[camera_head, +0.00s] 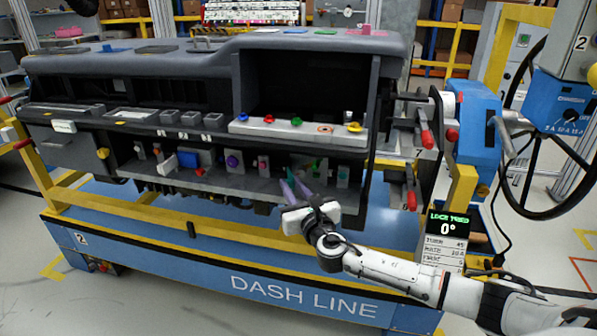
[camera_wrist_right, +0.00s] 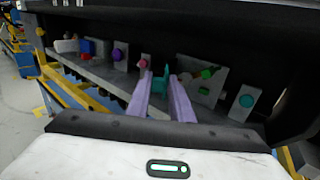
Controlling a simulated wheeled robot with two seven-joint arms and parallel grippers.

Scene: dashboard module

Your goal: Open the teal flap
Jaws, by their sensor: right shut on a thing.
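The teal flap (camera_wrist_right: 160,82) shows in the right wrist view as a small upright teal piece between my fingertips, in the lower row of the dashboard module. In the head view only a sliver of it shows above the fingers. My right gripper (camera_head: 296,188) reaches into the lower shelf from the front, and its purple fingers (camera_wrist_right: 163,88) are shut on the teal flap. The fingers hide part of the flap, so its hinge and exact angle cannot be made out. My left gripper is not in view.
The dashboard's lower shelf (camera_head: 225,184) holds several small controls close by: a purple knob (camera_head: 233,161), a pink one (camera_head: 264,163) and a green one (camera_wrist_right: 208,73). The upper ledge (camera_head: 260,129) overhangs them.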

